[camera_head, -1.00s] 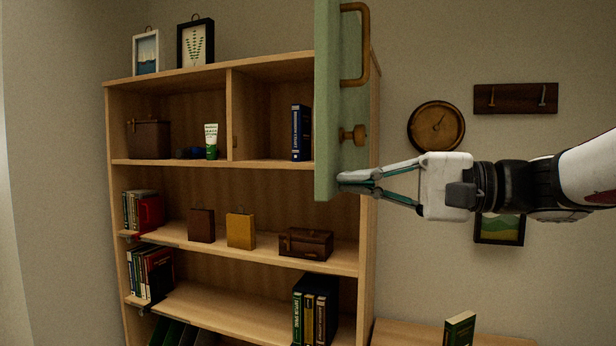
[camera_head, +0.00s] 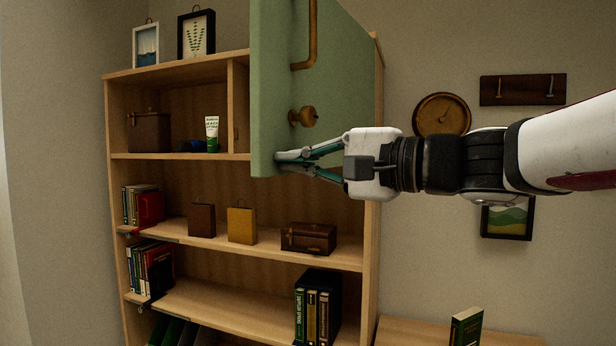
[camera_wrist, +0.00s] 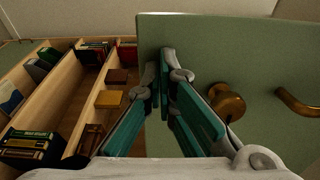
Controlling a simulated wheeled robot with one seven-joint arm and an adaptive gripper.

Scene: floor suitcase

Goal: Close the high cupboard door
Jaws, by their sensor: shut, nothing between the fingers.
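The green cupboard door (camera_head: 345,90) stands partly open at the top right of the wooden shelf unit and hides the right upper compartment. It carries a bronze bar handle (camera_head: 312,35) and a round knob (camera_head: 303,116). In the wrist view the door (camera_wrist: 215,50) fills the right side, with the knob (camera_wrist: 227,102) and the handle (camera_wrist: 298,104) on its face. My gripper (camera_head: 280,162) is shut and empty, its fingertips at the door's lower free edge, below the knob. They look to touch the door. The wrist view shows the fingertips (camera_wrist: 170,70) close against the door edge.
Books, small boxes and a brown chest (camera_head: 308,238) stand on lower shelves. Two frames stand on top.

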